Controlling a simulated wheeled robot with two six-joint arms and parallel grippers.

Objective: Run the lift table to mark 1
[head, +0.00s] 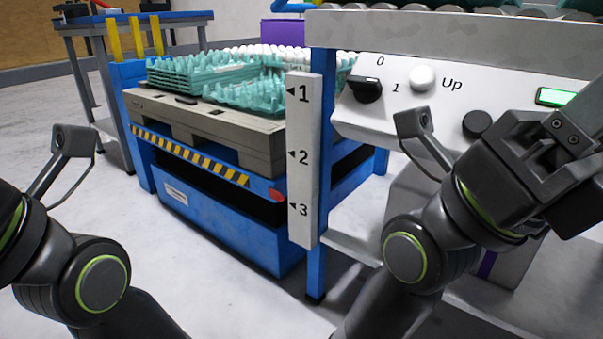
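The blue lift table (215,225) stands left of centre with a yellow-and-black striped edge. It bears a grey pallet (235,135) with teal egg trays. A white scale post (303,170) carries marks 1, 2 and 3 from top to bottom. A red pointer (277,196) on the table's corner is between marks 2 and 3, nearer 3. The control panel (445,122) has a black 0/1 knob (366,89), whose setting I cannot tell, and a white Up button (423,78). My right gripper (572,150) is in front of the panel's right part; its fingertips are unclear. My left gripper is outside the picture.
A second black knob or button (477,124) and a lit green display (555,97) are partly beside my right arm. A blue frame post (319,270) stands behind the scale. Another workbench (140,22) is at the back left. Floor is clear at left.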

